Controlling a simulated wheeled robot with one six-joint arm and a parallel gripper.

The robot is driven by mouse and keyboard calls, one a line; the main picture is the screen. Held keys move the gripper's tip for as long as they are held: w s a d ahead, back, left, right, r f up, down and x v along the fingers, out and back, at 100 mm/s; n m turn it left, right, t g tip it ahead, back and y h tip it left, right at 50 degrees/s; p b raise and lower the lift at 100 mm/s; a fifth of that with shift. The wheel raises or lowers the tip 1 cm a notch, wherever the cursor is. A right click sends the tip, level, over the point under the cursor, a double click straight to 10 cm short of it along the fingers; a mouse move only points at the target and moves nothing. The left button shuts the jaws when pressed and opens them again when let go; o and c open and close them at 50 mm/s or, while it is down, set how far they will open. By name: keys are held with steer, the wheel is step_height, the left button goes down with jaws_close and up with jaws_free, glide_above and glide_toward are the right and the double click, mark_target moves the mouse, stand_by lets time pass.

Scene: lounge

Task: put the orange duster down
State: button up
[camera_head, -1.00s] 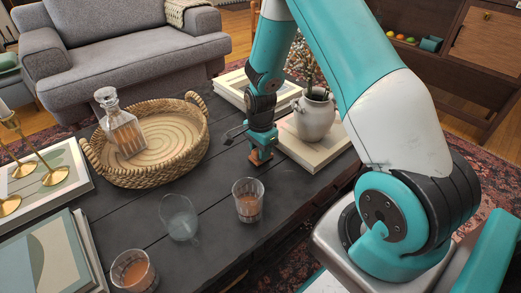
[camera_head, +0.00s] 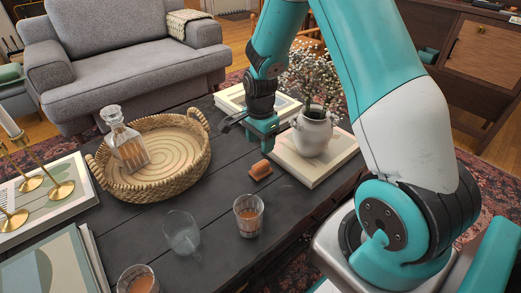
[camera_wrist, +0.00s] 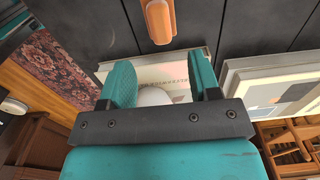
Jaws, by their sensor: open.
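The orange duster (camera_head: 260,170) lies on the dark wooden table (camera_head: 213,207), right of the basket and in front of the book under the vase. In the wrist view the duster (camera_wrist: 158,20) shows at the top, beyond my fingertips and apart from them. My gripper (camera_head: 263,142) is open and empty, raised above the table just behind the duster. Its two teal fingers (camera_wrist: 163,82) stand apart in the wrist view with nothing gripped between them.
A white vase (camera_head: 312,134) with dried stems stands on a book (camera_head: 335,165) close right of my gripper. A woven basket (camera_head: 190,173) holds a glass decanter (camera_head: 124,140). A glass with brown drink (camera_head: 248,216) and an empty glass (camera_head: 181,234) stand in front.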

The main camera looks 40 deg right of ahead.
steer(key=s+a+r+n+y, duration=0.1)
steer(key=s+a+r+n, duration=0.2)
steer(key=a+r+n, duration=0.3)
steer(key=s+a+r+n+y, duration=0.1)
steer(key=s+a+r+n, duration=0.25)
steer(key=a+r, duration=0.4)
steer(key=s+a+r+n+y, duration=0.1)
steer(key=s+a+r+n, duration=0.3)
steer(key=s+n, duration=0.3)
steer(key=s+a+r+n+y, duration=0.1)
steer(key=s+a+r+n, duration=0.3)
steer(key=s+n, duration=0.4)
steer(key=shift+s+a+r, duration=0.25)
steer(key=shift+s+a, duration=0.15)
steer(key=shift+a, duration=0.05)
step_height(320, 180, up, 27)
steer(key=p, duration=2.7)
steer(key=shift+p, duration=0.3)
steer(key=shift+r, duration=0.15)
steer(key=shift+c, duration=0.5)
